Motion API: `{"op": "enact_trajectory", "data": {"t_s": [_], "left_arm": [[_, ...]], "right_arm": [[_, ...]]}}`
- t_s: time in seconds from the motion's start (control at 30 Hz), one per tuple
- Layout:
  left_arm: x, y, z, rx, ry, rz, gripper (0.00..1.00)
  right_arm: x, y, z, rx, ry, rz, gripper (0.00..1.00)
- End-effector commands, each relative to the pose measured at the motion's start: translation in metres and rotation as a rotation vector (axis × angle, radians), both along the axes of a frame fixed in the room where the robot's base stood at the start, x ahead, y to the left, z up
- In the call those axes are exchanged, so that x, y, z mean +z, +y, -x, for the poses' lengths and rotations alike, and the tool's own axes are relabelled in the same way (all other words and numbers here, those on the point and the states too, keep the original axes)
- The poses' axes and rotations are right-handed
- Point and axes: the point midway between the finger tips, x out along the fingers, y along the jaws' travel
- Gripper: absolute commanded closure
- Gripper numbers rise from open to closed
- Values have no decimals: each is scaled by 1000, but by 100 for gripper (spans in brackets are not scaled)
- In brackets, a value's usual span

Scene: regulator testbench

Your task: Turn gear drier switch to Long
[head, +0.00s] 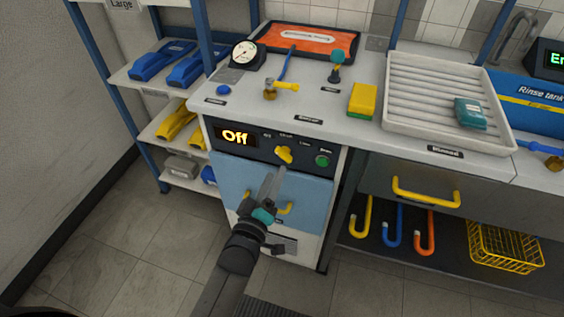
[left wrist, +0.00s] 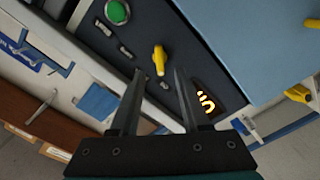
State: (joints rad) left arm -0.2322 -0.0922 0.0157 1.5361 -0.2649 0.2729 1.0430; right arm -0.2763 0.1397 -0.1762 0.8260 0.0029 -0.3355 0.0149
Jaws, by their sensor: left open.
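The gear drier is the unit with a dark control panel (head: 262,145) above a light blue door (head: 240,186). Its display (head: 236,137) reads Off. The yellow switch knob (head: 284,154) sits mid-panel, with small position labels above it. A green button (head: 322,160) is to its right. My left gripper (head: 272,185) is just below and in front of the knob. In the left wrist view the knob (left wrist: 159,59) shows beyond the fingertips, roughly between them, and the open fingers (left wrist: 156,80) hold nothing. Whether a fingertip touches the knob cannot be told. My right gripper is out of view.
The bench top holds a gauge (head: 244,54), a brass fitting (head: 278,90), a yellow-green sponge (head: 362,100) and a white drain tray (head: 440,128). A yellow drawer handle (head: 425,193) juts out at right. A shelf rack stands left. The floor (head: 110,240) is clear at left.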

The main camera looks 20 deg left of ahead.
Motion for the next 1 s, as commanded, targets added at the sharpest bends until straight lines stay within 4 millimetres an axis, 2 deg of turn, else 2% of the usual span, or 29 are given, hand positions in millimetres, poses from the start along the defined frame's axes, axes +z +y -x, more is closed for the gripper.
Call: {"op": "enact_trajectory", "data": {"t_s": [0.3,0.5,0.97,1.0], "left_arm": [[-1,-1,-42,0,-1,-1,54],[-1,-2,-58,0,0,0,54],[0,-2,-65,0,1,-1,54],[0,-2,-65,0,1,-1,56]], "right_arm": [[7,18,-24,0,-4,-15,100],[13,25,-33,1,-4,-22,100],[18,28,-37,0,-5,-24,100],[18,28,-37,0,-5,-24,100]]}}
